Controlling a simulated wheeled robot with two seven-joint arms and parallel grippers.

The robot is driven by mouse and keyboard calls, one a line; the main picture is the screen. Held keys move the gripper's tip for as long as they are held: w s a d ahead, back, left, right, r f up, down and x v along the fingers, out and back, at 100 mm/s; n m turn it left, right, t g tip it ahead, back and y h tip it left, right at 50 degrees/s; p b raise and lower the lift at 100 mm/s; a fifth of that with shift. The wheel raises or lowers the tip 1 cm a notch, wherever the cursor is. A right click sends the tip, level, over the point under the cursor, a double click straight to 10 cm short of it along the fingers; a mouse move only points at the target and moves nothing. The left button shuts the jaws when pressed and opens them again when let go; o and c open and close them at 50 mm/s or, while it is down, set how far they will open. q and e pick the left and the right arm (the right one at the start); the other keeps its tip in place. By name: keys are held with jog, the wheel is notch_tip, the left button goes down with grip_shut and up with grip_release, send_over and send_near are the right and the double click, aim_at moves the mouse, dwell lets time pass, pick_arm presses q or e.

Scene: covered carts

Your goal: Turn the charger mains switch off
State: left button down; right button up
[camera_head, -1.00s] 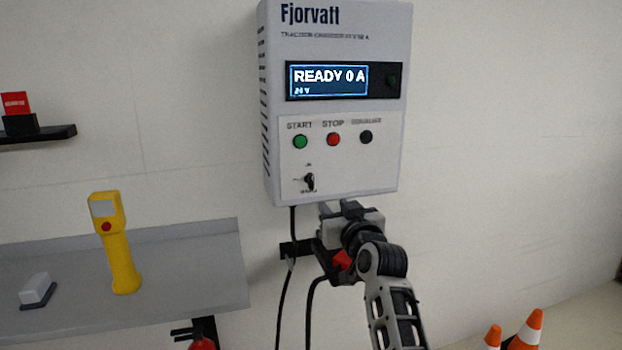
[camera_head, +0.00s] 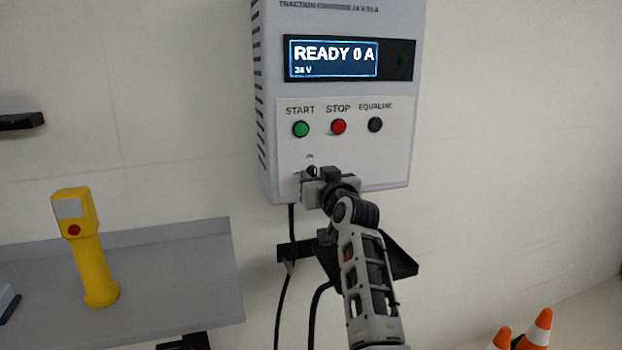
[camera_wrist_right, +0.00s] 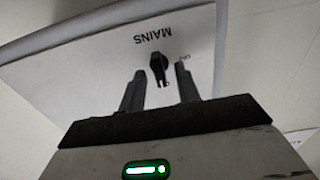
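The charger (camera_head: 330,90) is a grey wall box with a lit display reading READY 0 A. Its mains switch (camera_head: 312,171) is a small black rotary knob low on the front panel, mostly hidden behind my right gripper (camera_head: 314,183) in the head view. In the wrist view the black knob (camera_wrist_right: 158,68) sits under the upside-down word MAINS. My right gripper (camera_wrist_right: 160,70) is open there, with one finger on each side of the knob in the picture. I cannot tell whether they touch it. My left gripper is not in view.
Green START (camera_head: 301,129), red STOP (camera_head: 339,126) and black EQUALISE (camera_head: 375,124) buttons sit just above the switch. A black bracket (camera_head: 400,264) and cables are below the charger. A yellow handheld device (camera_head: 90,250) stands on the grey shelf (camera_head: 180,280) at left. Orange cones (camera_head: 533,330) are at lower right.

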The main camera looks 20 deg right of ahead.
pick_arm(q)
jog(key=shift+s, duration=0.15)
pick_arm(e)
jog(key=shift+s, duration=0.1)
grip_shut()
